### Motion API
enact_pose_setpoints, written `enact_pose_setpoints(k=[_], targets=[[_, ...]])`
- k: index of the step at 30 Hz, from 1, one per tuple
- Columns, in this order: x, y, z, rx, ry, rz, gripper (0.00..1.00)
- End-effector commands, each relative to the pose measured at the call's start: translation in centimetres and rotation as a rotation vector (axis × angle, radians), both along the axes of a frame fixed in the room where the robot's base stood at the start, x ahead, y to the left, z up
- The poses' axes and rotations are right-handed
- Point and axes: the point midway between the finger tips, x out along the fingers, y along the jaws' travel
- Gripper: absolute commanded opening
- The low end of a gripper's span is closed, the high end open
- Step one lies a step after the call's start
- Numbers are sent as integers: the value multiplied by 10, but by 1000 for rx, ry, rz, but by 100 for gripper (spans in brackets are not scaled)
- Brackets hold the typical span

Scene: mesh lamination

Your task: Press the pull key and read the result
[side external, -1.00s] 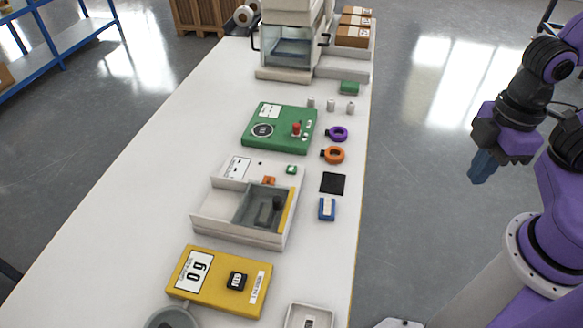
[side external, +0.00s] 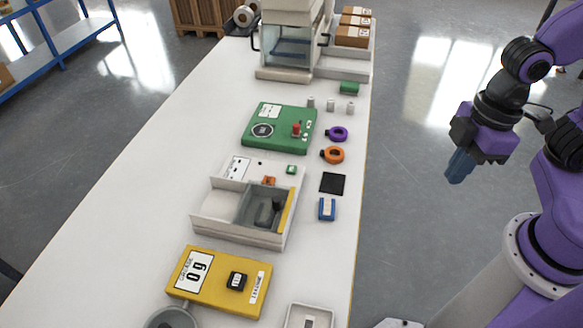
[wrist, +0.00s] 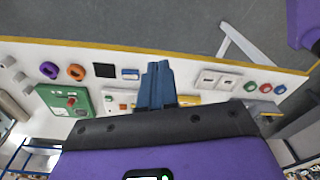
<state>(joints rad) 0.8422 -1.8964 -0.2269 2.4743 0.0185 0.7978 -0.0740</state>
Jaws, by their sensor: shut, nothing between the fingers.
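A yellow instrument (side external: 219,281) lies on the near part of the table, with a white display panel (side external: 194,271) reading "0 g". A black key (side external: 237,281) with a small light label sits on its top; the label is too small to read surely. A white open box (side external: 216,210) stands just behind it, with a grey clear-sided compartment and a small green key (side external: 291,170) at its back. I cannot tell by label which key is the pull key. My gripper (side external: 458,168) is shut and empty, off the table's right edge, pointing down; its blue fingers show in the wrist view (wrist: 155,85).
A green instrument (side external: 262,140) with a red knob stands farther back. Purple (side external: 337,134) and orange (side external: 333,155) rings, a black pad (side external: 332,184) and a blue block (side external: 327,209) line the right edge. A white tray (side external: 292,318) is near. The table's left side is clear.

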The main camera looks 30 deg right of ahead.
Motion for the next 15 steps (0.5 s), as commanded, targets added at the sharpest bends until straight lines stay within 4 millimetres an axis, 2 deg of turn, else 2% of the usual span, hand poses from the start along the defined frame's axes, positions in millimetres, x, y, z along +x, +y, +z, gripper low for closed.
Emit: enact_pose_setpoints(k=[6, 15], targets=[[61, 51, -18, 112, -78, 30, 0], [156, 103, -46, 228, -259, 65, 0]])
